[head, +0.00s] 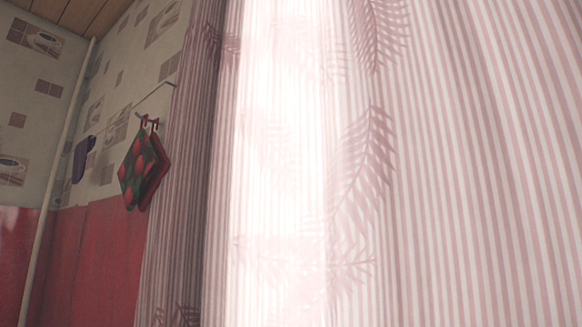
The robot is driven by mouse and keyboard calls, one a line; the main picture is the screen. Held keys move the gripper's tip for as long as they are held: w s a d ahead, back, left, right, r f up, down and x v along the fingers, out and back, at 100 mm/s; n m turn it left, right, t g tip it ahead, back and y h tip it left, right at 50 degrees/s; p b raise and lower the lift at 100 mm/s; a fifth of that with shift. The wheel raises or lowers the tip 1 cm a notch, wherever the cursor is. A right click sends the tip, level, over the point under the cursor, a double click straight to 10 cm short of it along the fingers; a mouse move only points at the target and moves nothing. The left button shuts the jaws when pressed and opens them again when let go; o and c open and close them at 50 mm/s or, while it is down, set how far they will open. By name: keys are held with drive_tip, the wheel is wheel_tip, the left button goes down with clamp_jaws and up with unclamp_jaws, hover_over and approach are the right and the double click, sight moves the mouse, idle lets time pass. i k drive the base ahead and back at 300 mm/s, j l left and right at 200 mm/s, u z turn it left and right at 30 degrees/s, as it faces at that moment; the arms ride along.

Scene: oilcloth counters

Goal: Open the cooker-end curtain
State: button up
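A curtain (450,200) with pink and white stripes and fern-leaf prints fills the middle and right of the head view. It hangs in soft folds. Bright light comes through a broad upright band left of its middle. Its left edge (175,200) hangs in darker folds beside the tiled wall. The top and bottom of the curtain are outside the view. I cannot tell from this view which end of the room it belongs to. My gripper is not in view.
Red and green pot holders (143,170) hang from a rail left of the curtain. A dark blue item (83,158) hangs farther left. A pale pipe (58,180) runs up the corner. The wall has patterned paper above red panelling (100,260).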

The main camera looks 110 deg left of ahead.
sight(373, 162)
drive_tip(key=u, duration=3.15)
drive_tip(key=j+z, duration=0.25)
drive_tip(key=i+j+z, duration=0.1)
drive_tip(key=j+z, duration=0.15)
drive_tip(key=j, duration=0.15)
